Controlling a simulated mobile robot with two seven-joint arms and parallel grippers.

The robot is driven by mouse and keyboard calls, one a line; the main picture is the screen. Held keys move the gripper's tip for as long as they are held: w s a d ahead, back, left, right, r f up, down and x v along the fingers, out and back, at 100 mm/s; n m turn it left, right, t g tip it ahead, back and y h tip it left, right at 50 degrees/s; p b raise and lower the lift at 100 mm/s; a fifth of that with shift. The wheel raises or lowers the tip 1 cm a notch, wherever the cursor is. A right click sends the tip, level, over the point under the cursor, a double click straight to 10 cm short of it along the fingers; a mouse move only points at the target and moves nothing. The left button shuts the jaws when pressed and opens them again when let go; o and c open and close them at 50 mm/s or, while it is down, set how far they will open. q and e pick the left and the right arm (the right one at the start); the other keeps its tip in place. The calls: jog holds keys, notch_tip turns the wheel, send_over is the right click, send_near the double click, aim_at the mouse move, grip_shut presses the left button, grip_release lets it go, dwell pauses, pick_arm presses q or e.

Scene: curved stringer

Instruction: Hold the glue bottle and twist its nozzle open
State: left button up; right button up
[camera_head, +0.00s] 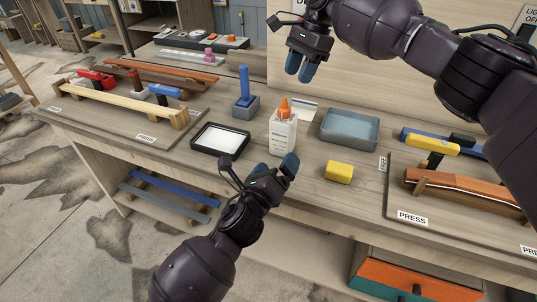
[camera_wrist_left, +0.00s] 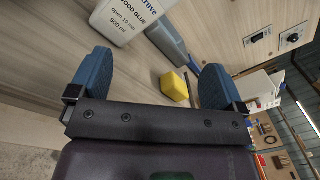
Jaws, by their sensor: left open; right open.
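The white glue bottle (camera_head: 283,134) stands upright on the workbench, with an orange nozzle (camera_head: 284,108) on top. My left gripper (camera_head: 280,168) is open and empty, just in front of the bottle's lower part and apart from it. In the left wrist view the bottle's labelled body (camera_wrist_left: 122,18) shows at the top, beyond the open fingers of the left gripper (camera_wrist_left: 155,85); its nozzle is out of that view. My right gripper (camera_head: 301,68) is open and empty, above and behind the bottle, with its blue fingertips pointing down.
A yellow block (camera_head: 339,171) lies right of the bottle; it also shows in the left wrist view (camera_wrist_left: 174,86). A grey tray (camera_head: 350,130) stands behind it. A black-rimmed tray (camera_head: 220,139) and a blue-handled tool (camera_head: 245,92) are to the left. Clamping boards flank both sides.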

aim_at(283, 129)
pick_arm(q)
jog(key=m, duration=0.1)
jog(key=w+m, duration=0.1)
jog(key=m, duration=0.1)
jog(key=shift+w+a+m+y, duration=0.3)
jog(key=shift+a, duration=0.1)
jog(key=w+m, duration=0.1)
jog(key=m, duration=0.1)
jog(key=w+a+m, duration=0.1)
jog(key=m, duration=0.1)
jog(key=shift+r+y, duration=0.2)
jog(key=shift+y, duration=0.1)
jog(key=x, duration=1)
jog(key=shift+w, duration=0.35)
